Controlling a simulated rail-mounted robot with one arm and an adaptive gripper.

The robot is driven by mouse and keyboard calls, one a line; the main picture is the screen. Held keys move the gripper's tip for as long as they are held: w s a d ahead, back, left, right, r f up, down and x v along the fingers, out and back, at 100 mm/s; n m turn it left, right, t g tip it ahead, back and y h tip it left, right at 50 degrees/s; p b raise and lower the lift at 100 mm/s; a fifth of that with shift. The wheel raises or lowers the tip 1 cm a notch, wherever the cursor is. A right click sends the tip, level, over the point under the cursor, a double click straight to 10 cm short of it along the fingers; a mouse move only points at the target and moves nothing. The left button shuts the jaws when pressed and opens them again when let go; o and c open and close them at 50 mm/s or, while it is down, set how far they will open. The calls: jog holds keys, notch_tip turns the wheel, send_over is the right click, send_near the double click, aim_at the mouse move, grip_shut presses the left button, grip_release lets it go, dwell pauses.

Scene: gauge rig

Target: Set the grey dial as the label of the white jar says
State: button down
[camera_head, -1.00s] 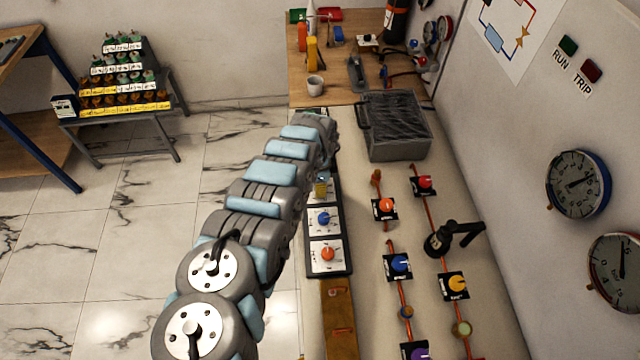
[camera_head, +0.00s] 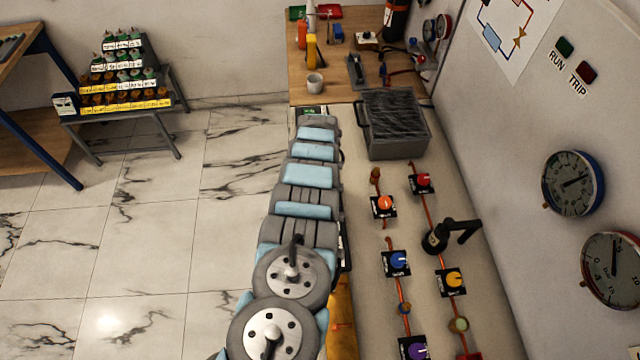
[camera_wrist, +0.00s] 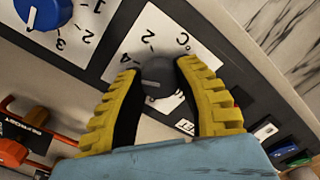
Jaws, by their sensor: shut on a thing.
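The grey dial (camera_wrist: 157,73) sits on a white plate (camera_wrist: 135,38) marked with numbers and °C, seen upside down in the wrist view. My gripper (camera_wrist: 157,76) has its yellow-backed fingers on both sides of the dial and is shut on it. I cannot read the dial's setting surely. In the head view, my arm hides the dial and gripper. A small whitish cup (camera_head: 315,85) stands on the wooden bench; I cannot tell whether it is the white jar, and no label is readable.
A blue dial (camera_wrist: 43,12) is beside the grey one in the wrist view. A grey box (camera_head: 393,125) stands at the back of the counter. Several colored valve knobs, such as a yellow one (camera_head: 454,283), and a black clamp (camera_head: 437,240) are to the right of my arm.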

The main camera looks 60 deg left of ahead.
jog(key=n+b, duration=0.2)
jog(key=n, duration=0.1)
jog(key=n+b, duration=0.2)
jog(key=n, duration=0.1)
jog(key=shift+w+f+n, duration=0.1)
jog(key=shift+f+n, duration=0.1)
jog(key=shift+n, duration=0.1)
jog(key=n+b, duration=0.2)
jog(key=n, duration=0.1)
jog(key=shift+b, duration=0.3)
jog(key=n+b, duration=0.2)
jog(key=n, duration=0.2)
jog(key=shift+d, duration=0.1)
jog(key=n+b, duration=0.2)
jog(key=n, duration=0.1)
jog(key=shift+n+b, duration=0.35)
jog(key=shift+n, duration=0.05)
jog(key=n+b, duration=0.2)
jog(key=n, duration=0.1)
jog(key=shift+w+n, duration=0.1)
jog(key=shift+n, duration=0.2)
jog(key=n+b, duration=0.2)
jog(key=n, duration=0.4)
jog(key=shift+r+n+b, duration=0.1)
jog(key=shift+n+b, duration=0.2)
jog(key=shift+n, duration=0.1)
